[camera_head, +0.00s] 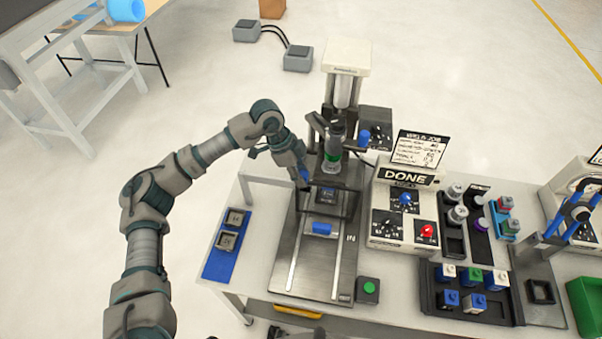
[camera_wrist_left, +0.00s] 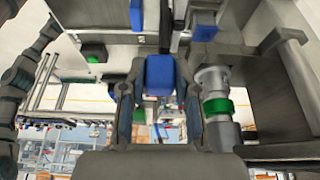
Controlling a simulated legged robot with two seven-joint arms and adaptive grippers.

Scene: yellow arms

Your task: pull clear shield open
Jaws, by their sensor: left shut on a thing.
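A press (camera_head: 345,90) stands on the table with a grey metal bed and two pale rails. A dark-edged, see-through panel (camera_head: 328,209), which looks like the clear shield, sits low at the front of the press; its outline is hard to make out. My left gripper (camera_head: 303,179) reaches in from the left at the press's left side. In the left wrist view its fingers (camera_wrist_left: 160,98) are closed around a blue block-like handle (camera_wrist_left: 160,74). How the handle joins the shield is hidden. A second blue block (camera_head: 321,229) lies on the bed. My right gripper is not in view.
A control box (camera_head: 405,208) with a DONE display stands right of the press. A green button (camera_head: 369,288) is at the bed's front right. A blue tray (camera_head: 222,256) with two grey parts lies left. A dark rack (camera_head: 426,301) of small blocks stands at front right.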

